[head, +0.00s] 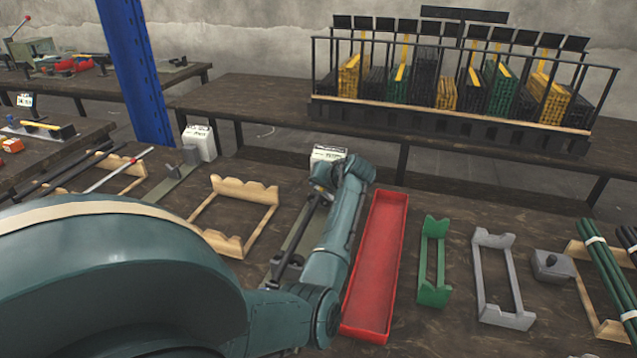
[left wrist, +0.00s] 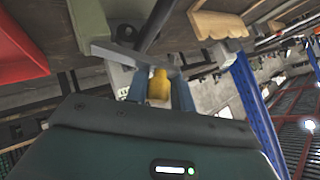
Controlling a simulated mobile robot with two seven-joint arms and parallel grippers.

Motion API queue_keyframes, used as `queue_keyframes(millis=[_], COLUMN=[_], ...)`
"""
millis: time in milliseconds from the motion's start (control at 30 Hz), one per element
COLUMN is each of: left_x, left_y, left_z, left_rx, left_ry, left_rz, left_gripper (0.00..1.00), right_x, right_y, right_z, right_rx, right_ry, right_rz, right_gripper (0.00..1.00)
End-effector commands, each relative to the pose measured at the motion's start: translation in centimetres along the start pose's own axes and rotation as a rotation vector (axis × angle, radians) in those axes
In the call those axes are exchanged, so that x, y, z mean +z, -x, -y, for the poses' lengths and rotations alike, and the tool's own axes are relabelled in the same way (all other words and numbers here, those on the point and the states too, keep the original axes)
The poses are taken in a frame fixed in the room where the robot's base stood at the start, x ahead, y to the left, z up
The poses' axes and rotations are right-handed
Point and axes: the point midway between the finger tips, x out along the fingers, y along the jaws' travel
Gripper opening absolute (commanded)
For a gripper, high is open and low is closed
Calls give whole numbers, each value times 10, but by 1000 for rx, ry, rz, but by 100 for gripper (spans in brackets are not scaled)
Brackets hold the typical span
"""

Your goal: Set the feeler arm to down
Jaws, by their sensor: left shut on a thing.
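A rivet press with a grey base plate (head: 299,235) and a white labelled block (head: 328,153) at its far end stands on the bench in the head view. My left arm reaches across it and covers much of it. My left gripper (left wrist: 158,92) is shut on a yellow piece (left wrist: 159,82), seen between its fingers in the left wrist view; this looks like the grip of the feeler arm. A grey bar (left wrist: 112,52) and a dark rod (left wrist: 156,24) lie just beyond the fingers. The feeler arm's angle cannot be told. My right gripper is not in view.
A long red tray (head: 377,265) lies close right of my arm, then a green stand (head: 433,262) and a grey stand (head: 498,280). A wooden cradle (head: 232,215) and another press (head: 198,142) are to the left. A rack of bars (head: 450,85) stands behind.

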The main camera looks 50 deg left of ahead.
Motion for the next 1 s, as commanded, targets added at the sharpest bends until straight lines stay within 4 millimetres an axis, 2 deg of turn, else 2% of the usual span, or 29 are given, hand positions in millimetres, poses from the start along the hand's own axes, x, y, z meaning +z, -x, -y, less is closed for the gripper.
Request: queue_keyframes(millis=[33,400,1000], left_x=[0,5,9], left_y=[0,-15,-22], left_z=[-7,-11,-15], left_rx=[48,258,353], left_ry=[20,163,228], left_rz=[22,94,119], left_gripper=[0,0,0], right_x=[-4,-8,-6], right_y=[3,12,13], right_z=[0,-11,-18], right_rx=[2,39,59], right_ry=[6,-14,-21], right_rz=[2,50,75], right_gripper=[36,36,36])
